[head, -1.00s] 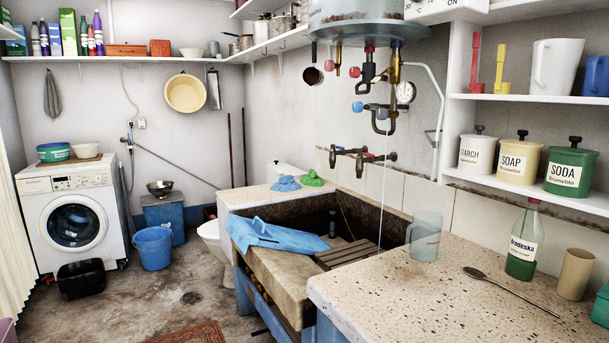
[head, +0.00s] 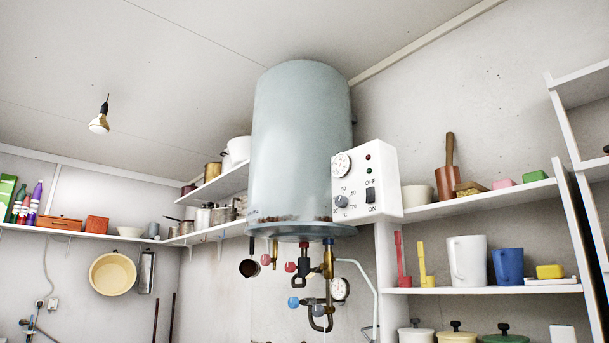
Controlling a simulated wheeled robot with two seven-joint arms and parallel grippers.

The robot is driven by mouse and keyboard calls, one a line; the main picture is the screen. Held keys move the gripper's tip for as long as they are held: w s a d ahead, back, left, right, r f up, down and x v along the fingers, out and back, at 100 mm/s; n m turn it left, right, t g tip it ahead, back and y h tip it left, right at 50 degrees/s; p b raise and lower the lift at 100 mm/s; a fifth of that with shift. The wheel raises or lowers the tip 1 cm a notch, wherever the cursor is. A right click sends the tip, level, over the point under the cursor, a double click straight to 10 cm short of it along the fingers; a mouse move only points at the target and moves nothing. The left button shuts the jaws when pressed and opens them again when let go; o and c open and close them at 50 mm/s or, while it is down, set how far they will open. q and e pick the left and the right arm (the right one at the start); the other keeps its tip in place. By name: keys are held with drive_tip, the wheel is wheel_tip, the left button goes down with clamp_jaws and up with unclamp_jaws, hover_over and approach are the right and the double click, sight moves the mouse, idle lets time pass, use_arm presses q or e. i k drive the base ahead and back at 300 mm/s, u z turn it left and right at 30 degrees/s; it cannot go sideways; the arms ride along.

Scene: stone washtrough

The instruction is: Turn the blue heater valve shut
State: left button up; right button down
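The heater is a tall pale blue-grey tank (head: 290,140) high on the wall, in the middle of the head view. Pipes and valves hang below it. A blue valve knob (head: 294,302) sits at the lower left of the pipework. Two red knobs, one at the left (head: 265,259) and one nearer the pipes (head: 290,267), sit higher. A round gauge (head: 340,289) is at the right. A thin pale line, apparently water, runs down below the pipework. Neither gripper is in view.
A white control box (head: 364,185) with a dial and an OFF/ON switch is right of the tank. Shelves with jugs (head: 467,262) and jars fill the right. Shelves with pots and bottles are at the left. A bulb (head: 99,122) hangs from the ceiling.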

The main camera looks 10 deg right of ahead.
sight(294, 302)
drive_tip(key=u, duration=0.35)
drive_tip(key=i, duration=0.35)
drive_tip(key=u, duration=0.9)
drive_tip(key=i, duration=0.8)
drive_tip(key=z, duration=0.1)
